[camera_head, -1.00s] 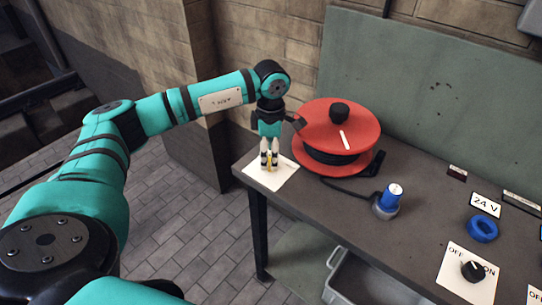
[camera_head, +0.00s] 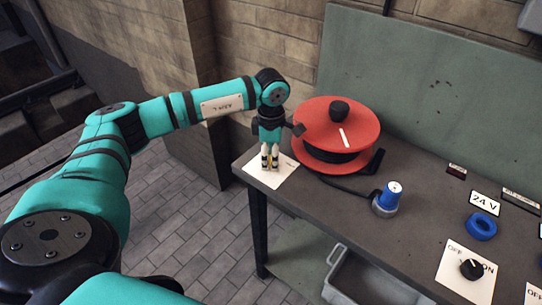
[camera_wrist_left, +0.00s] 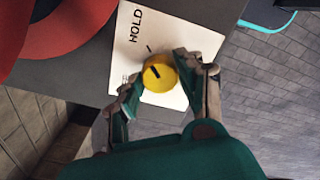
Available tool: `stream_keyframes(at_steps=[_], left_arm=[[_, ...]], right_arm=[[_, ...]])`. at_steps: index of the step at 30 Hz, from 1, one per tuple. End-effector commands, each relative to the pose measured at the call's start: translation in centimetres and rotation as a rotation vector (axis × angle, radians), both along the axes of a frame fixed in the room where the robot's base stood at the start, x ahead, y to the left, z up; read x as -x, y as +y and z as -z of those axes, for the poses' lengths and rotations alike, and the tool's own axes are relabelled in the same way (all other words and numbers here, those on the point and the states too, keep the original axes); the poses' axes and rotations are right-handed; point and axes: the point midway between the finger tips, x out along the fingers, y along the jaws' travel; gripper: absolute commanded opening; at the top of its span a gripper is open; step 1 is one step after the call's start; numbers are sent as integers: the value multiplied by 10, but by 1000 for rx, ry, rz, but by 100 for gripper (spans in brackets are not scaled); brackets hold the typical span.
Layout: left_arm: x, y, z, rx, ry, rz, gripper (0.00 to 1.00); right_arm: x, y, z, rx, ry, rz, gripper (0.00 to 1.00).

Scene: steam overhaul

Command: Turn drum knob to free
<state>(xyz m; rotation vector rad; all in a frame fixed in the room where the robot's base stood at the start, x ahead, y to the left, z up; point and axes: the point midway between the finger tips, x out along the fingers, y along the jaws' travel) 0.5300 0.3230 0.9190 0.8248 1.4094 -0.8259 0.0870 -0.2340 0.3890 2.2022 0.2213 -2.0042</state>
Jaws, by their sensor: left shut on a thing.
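The drum knob (camera_wrist_left: 160,74) is yellow with a black pointer line. It sits on a white plate (camera_wrist_left: 122,62) in the left wrist view, where the word HOLD reads clearly and other lettering is partly hidden by a finger. The plate (camera_head: 284,178) lies at the table's left corner in the head view. My left gripper (camera_head: 270,166) points down over the plate and is shut on the knob, with one finger on each side in the left wrist view (camera_wrist_left: 157,82). The red cable drum (camera_head: 362,128) stands beside it. My right gripper is not in view.
A blue-capped plug (camera_head: 390,197) stands on the table, joined to the drum by a black cable. A blue ring (camera_head: 482,227), a 24 V label (camera_head: 485,203) and an OFF/ON switch (camera_head: 471,269) are to the right. A grey bin (camera_head: 365,285) is below.

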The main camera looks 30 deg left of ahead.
Motion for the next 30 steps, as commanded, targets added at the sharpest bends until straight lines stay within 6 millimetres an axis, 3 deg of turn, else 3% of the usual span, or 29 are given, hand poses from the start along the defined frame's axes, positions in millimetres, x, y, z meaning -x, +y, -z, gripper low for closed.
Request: stream_keyframes(at_steps=[13, 30], left_arm=[[0, 0, 0, 0, -2, -132, 6], [0, 0, 0, 0, -3, -651, 6]], right_arm=[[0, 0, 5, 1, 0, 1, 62], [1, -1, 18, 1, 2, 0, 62]])
